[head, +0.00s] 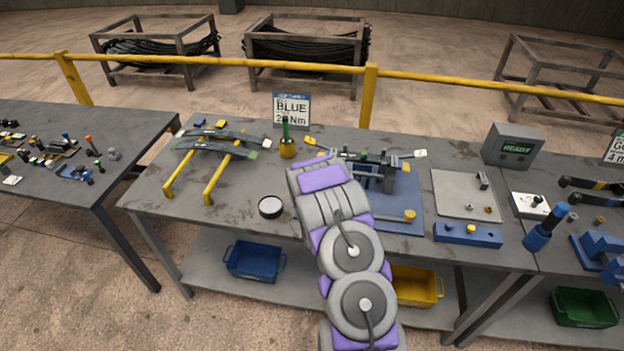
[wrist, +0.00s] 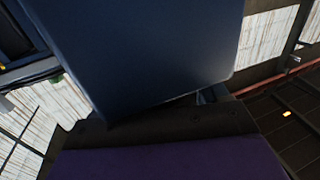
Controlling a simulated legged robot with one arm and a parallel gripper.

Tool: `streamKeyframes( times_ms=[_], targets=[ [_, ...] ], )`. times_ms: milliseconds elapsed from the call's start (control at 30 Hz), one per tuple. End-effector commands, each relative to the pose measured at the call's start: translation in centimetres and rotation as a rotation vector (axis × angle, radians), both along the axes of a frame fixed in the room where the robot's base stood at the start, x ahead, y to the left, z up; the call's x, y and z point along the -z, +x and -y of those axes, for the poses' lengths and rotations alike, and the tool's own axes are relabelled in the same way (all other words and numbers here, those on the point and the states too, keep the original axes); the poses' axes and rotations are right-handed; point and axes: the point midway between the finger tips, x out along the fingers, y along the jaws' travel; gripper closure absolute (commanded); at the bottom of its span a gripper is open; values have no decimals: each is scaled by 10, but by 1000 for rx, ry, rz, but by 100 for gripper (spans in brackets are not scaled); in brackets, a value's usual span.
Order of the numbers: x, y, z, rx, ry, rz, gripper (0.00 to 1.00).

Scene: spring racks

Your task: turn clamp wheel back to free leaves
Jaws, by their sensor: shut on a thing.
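The clamp fixture (head: 388,172) stands on a blue base plate (head: 405,205) on the middle bench, with dark upright parts. A dark leaf pack (head: 395,157) runs across it, with a pale tag at its right end. My arm covers the fixture's left side, and the clamp wheel cannot be made out. My gripper is hidden behind my arm in the head view. In the wrist view, my gripper (wrist: 165,118) shows as a dark edge above purple, shut on a large dark blue part (wrist: 150,55) that fills the upper middle. Which part this is, I cannot tell.
Two curved leaves (head: 215,143) rest on a yellow stand (head: 212,182) at left. A round black-rimmed dish (head: 270,207) lies left of my arm. A grey mat (head: 462,202), a blue block (head: 467,236) and a READY box (head: 513,146) are at right. Bins (head: 253,260) sit below.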

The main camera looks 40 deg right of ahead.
Motion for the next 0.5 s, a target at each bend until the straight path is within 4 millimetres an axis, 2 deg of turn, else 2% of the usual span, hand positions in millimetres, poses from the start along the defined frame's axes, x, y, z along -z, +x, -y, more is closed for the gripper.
streamKeyframes(
  times_ms=[467, 500],
  targets=[
    [-2, 1, 0, -15, -3, 4, 57],
    [-2, 1, 0, -15, -3, 4, 25]
  ],
)
